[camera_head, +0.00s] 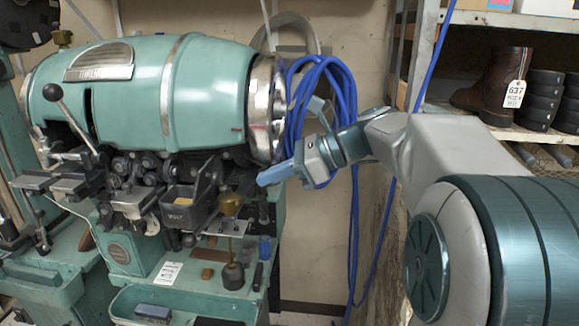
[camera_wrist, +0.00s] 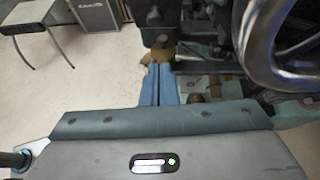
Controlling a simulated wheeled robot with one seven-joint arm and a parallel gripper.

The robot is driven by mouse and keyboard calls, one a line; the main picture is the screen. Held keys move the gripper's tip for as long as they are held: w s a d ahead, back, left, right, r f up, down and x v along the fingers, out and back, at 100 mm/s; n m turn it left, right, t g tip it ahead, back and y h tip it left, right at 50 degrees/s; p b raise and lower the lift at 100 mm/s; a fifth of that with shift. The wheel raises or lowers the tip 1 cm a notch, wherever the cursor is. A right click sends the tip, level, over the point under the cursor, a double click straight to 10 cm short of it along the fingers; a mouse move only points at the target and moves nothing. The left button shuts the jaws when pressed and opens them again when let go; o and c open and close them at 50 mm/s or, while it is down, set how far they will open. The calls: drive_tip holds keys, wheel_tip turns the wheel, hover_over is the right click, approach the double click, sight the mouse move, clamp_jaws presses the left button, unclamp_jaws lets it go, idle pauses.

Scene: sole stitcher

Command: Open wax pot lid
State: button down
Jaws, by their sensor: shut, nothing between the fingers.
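A small brass cup (camera_head: 229,206), likely the wax pot, sits at the front right of the teal stitching machine (camera_head: 200,90). I cannot make out whether its lid is up or down. My gripper (camera_head: 264,179) is shut and empty, its blue fingers pointing left, above and to the right of the brass cup and apart from it in the head view. In the wrist view the closed fingers (camera_wrist: 158,68) point at a tan-brass part (camera_wrist: 157,55) just beyond their tips. The fingers partly hide it, and contact cannot be told.
A dark open box (camera_head: 185,207) is mounted left of the brass cup. A blue cable coil (camera_head: 325,100) hangs behind my gripper. The machine's chrome end ring (camera_head: 268,108) is close above my fingers. Shelves with a boot (camera_head: 495,85) stand at right.

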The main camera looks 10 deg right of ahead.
drive_tip(key=shift+w+a+f+p, duration=0.15)
drive_tip(key=shift+w+a, duration=0.15)
drive_tip(key=shift+a, duration=0.8)
drive_tip(key=shift+w+a+r+p, duration=0.1)
drive_tip(key=shift+w+a, duration=0.25)
drive_tip(key=shift+a, duration=0.75)
drive_tip(key=shift+w+a+f+p, duration=0.15)
drive_tip(key=shift+w+a, duration=0.15)
drive_tip(key=shift+a, duration=0.8)
drive_tip(key=shift+r, duration=0.2)
